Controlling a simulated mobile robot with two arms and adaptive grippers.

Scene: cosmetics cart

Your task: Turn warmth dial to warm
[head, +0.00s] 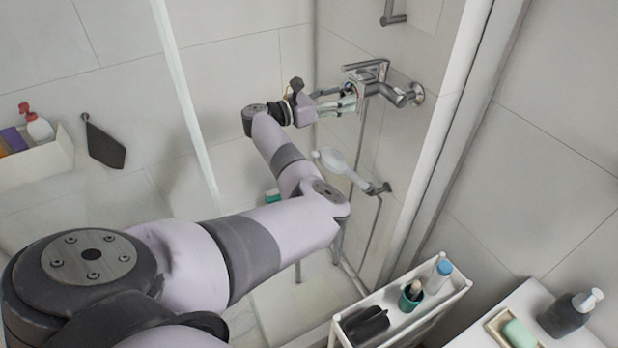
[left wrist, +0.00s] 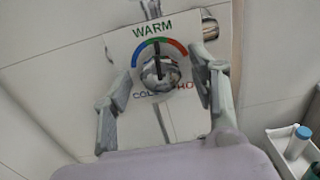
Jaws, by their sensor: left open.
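The warmth dial (left wrist: 160,76) is a round chrome knob on a pale plate (left wrist: 185,120) marked WARM at the top, COLD at lower left and HOT at lower right. A blue, green and red arc curves over it. A thin dark line on the knob runs roughly upward, towards the green part under WARM. My left gripper (head: 351,101) is open at the chrome shower mixer (head: 369,72) in the head view. In the left wrist view its fingers stand on either side of the dial; I cannot tell whether they touch it. My right gripper is not in view.
A hand shower (head: 337,162) hangs below the mixer. A white cart (head: 449,296) with bottles and a cup stands at lower right. A counter with a soap dish (head: 496,328) and dark pump bottle (head: 568,314) is farther right. A glass panel edge (head: 185,95) is at left.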

